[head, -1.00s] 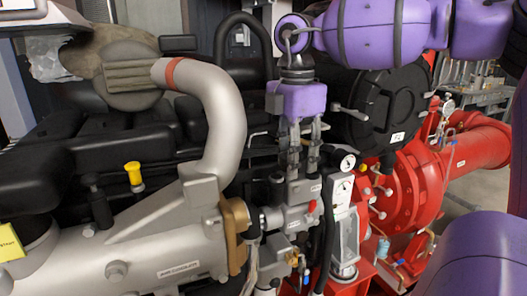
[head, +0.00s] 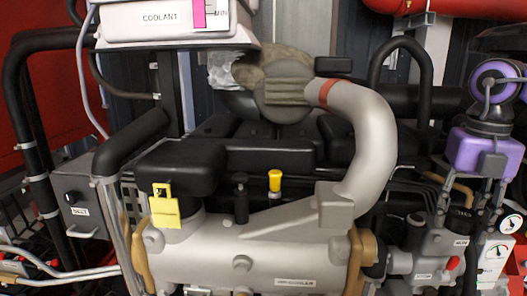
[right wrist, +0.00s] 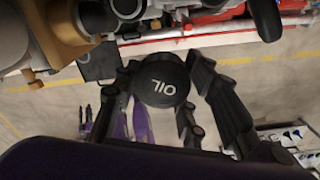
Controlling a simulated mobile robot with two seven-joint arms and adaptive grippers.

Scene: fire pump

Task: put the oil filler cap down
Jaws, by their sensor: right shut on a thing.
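The oil filler cap (right wrist: 161,80) is a round black disc with white OIL lettering. In the right wrist view it sits between the dark fingers of my right gripper (right wrist: 165,95), which is shut on it. In the head view my purple right gripper (head: 472,215) hangs fingers-down at the right edge, in front of the engine's right side. The cap cannot be made out clearly there. My left gripper is not in view.
A silver pipe (head: 368,130) curves down to a silver manifold (head: 245,262). A yellow-topped stick (head: 275,181) and a yellow tag (head: 165,212) stand out on the engine. A white coolant tank (head: 165,22) is above. The wrist view shows floor beyond the cap.

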